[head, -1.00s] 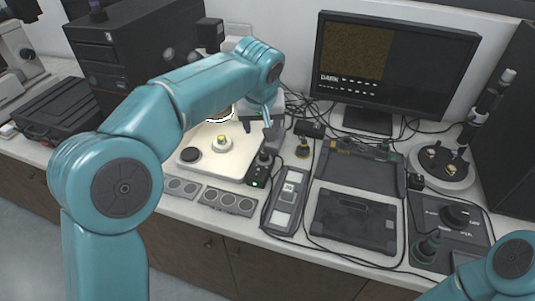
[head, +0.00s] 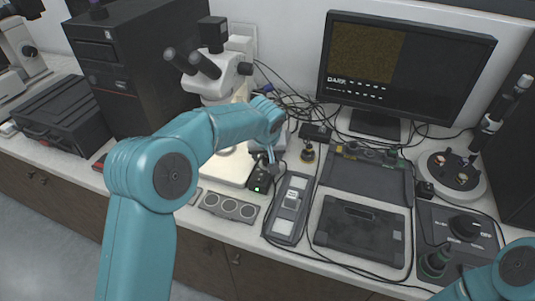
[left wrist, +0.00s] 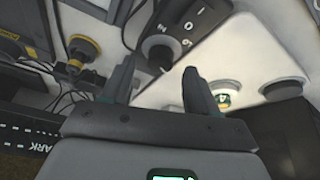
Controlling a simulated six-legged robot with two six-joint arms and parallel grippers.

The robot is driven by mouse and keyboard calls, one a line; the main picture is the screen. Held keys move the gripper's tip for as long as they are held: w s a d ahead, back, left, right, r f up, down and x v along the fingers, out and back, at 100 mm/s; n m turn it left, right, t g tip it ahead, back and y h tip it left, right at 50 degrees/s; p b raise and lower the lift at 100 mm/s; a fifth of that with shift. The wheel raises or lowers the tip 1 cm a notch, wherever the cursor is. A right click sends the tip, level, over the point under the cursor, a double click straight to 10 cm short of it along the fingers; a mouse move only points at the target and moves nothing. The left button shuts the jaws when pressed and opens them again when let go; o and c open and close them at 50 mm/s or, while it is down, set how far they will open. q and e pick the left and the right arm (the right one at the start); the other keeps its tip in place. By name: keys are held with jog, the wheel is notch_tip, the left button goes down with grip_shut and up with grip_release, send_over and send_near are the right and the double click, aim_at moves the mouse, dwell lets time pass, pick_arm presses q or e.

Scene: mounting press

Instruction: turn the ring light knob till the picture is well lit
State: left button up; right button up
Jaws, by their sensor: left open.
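In the head view the left gripper (head: 268,160) is over the box and hides the knob. My right gripper is out of view.
The white microscope (head: 219,80) stands behind my left arm. A grey slim device (head: 290,208), a black tablet (head: 358,232) and a dark tray (head: 366,178) lie to the right. Cables run behind the box. A three-dial panel (head: 229,207) lies in front.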

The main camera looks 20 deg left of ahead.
aim_at(267, 160)
pick_arm(q)
jog(key=shift+x, duration=1.2)
jog(key=shift+r, duration=0.15)
jog(key=shift+w+a, duration=0.1)
jog(key=shift+c, duration=0.5)
jog(key=c, duration=0.9)
